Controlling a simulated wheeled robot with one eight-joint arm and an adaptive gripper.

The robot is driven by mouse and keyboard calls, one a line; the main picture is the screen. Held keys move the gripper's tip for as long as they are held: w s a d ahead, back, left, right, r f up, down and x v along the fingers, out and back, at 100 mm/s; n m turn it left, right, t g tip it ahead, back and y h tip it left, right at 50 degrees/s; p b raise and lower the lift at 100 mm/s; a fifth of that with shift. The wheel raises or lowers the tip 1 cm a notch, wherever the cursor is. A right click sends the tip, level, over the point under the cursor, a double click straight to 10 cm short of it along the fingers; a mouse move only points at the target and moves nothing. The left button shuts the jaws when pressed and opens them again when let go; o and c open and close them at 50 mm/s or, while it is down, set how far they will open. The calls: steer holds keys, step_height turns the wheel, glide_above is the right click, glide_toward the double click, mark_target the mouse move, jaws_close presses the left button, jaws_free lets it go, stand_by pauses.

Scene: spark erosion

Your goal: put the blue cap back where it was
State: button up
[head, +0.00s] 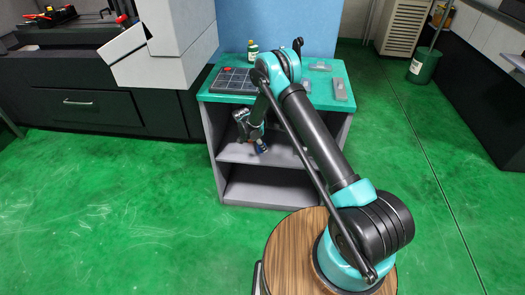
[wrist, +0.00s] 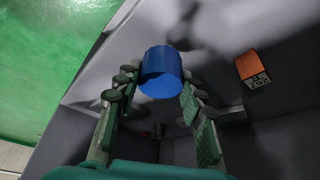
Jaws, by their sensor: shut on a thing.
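The blue cap (wrist: 161,72) is a blue cylinder between the fingertips of my gripper (wrist: 155,90) in the wrist view. My gripper is shut on it, and the cap is over the grey shelf surface. The wrist view does not make clear whether the cap touches the shelf.
An orange box (wrist: 246,64) stands on the shelf to the right of the cap. The green unit top (head: 205,96) holds a dark sectioned tray (head: 233,80), a bottle (head: 253,51) and grey parts (head: 340,90).

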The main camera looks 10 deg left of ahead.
mark_target(262, 155)
steer(key=shift+a+x, duration=0.15)
steer(key=shift+x, duration=0.75)
steer(key=shift+a+x, duration=0.1)
steer(key=shift+x, duration=0.75)
steer(key=shift+s+f, duration=0.15)
steer(key=shift+f, duration=0.05)
steer(key=o, duration=1)
steer(key=shift+r, duration=0.1)
steer(key=v, duration=0.5)
steer(key=shift+s+a+r, duration=0.1)
steer(key=shift+s+a, duration=0.1)
steer(key=shift+a, duration=0.05)
steer(key=s+a, duration=0.6)
steer(key=a, duration=0.3)
steer(key=shift+a, duration=0.35)
